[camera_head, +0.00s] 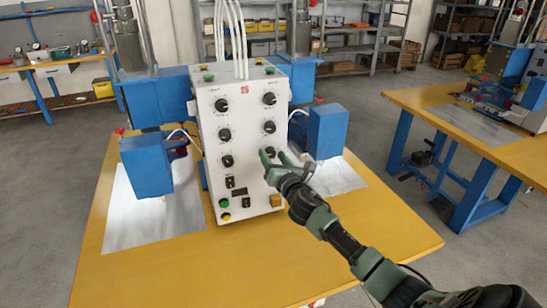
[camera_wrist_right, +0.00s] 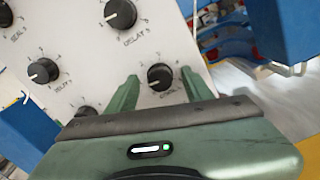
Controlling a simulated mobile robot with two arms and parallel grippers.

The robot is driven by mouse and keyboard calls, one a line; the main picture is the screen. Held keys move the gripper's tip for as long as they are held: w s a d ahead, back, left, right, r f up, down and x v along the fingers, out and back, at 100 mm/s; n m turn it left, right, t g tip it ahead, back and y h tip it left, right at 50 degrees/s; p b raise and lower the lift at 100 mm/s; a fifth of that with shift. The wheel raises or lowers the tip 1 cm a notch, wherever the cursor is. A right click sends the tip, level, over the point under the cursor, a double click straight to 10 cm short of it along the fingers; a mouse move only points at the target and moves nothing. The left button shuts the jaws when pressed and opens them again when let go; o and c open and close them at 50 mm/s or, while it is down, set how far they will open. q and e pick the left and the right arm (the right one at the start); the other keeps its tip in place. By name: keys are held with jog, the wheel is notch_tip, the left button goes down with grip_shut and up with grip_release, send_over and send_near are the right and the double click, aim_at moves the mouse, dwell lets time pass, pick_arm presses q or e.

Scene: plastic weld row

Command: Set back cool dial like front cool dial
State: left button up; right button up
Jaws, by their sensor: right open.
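A white control box (camera_head: 242,180) on the table carries two columns of black dials. The bottom right dial (camera_head: 270,152), labelled something like COOL in the wrist view (camera_wrist_right: 160,76), has a white pointer that seems to point left and a little down there. The bottom left dial (camera_head: 227,161) is partly hidden behind my gripper in the wrist view (camera_wrist_right: 85,112), so its setting is unclear. Which one is front or back I cannot tell. My right gripper (camera_head: 272,155) is open, its fingers on either side of the bottom right dial; contact is unclear. My left gripper is out of view.
Middle dials (camera_head: 225,135) and top dials (camera_head: 221,105) are above. Below sit switches, a green button (camera_head: 224,203) and a yellow one (camera_head: 226,217). Blue blocks (camera_head: 146,165) (camera_head: 328,132) flank the box over metal plates. The yellow table (camera_head: 370,235) is clear at front right.

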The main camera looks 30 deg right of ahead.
grip_shut()
jog(key=shift+m, duration=0.3)
jog(key=m, duration=0.9)
jog(key=shift+m, duration=0.4)
dwell(0.4)
